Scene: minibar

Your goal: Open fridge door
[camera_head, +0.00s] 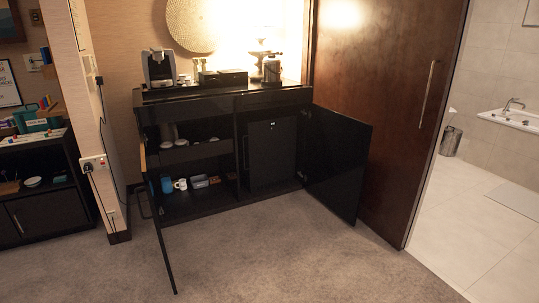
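The fridge (272,154) is a dark box in the right compartment of the black minibar cabinet (225,93). Its front looks closed, with a small light mark near its top right. The right cabinet door (338,162) stands swung open to the right of the fridge. The left cabinet door (163,245) is also swung open, seen nearly edge-on. Neither of my grippers shows in the head view.
The left compartment holds a white mug (180,184) and other small items. A coffee machine (159,67) stands on top. A brown wooden door (385,100) is at the right. The carpet (285,255) in front is clear.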

